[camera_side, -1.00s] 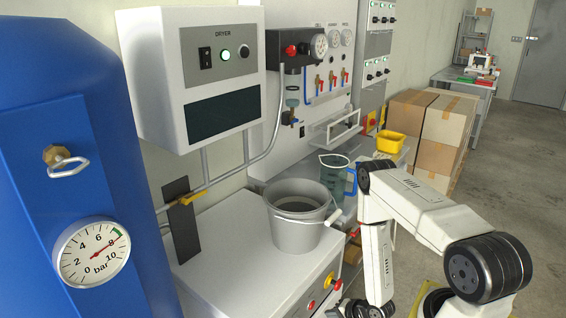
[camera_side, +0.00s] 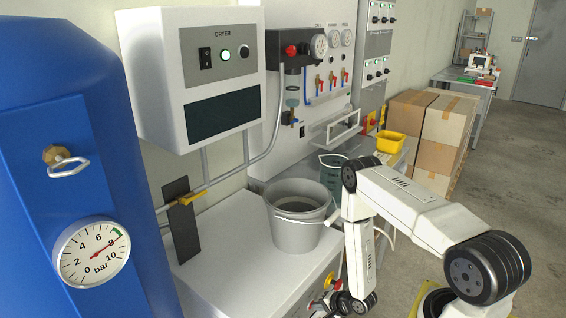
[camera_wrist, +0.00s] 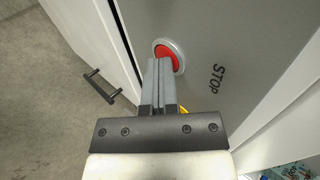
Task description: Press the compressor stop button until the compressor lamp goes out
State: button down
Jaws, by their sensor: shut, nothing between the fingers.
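The red stop button (camera_wrist: 166,53) sits in a pale round collar on a grey panel in the wrist view, with the word STOP printed beside it. My gripper (camera_wrist: 160,62) is shut and empty. Its fingertips lie over the lower part of the button, and I cannot tell whether they touch it. In the side view my gripper (camera_side: 328,302) is low at the front of the white cabinet (camera_side: 245,262), beside small red controls partly hidden by my wrist. I cannot pick out the compressor lamp in either view.
A grey bucket (camera_side: 300,232) stands on the cabinet top, close to my arm. A blue tank with a gauge (camera_side: 92,252) is at the left. The dryer box (camera_side: 200,75) shows a lit green lamp. Open floor lies at the right.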

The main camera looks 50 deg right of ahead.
jog(key=shift+w+r, duration=0.1)
jog(key=shift+w, duration=0.65)
jog(key=shift+d, duration=0.1)
jog(key=s+r, duration=0.6)
jog(key=s, duration=0.6)
jog(key=shift+s+r, duration=0.2)
dwell(0.6)
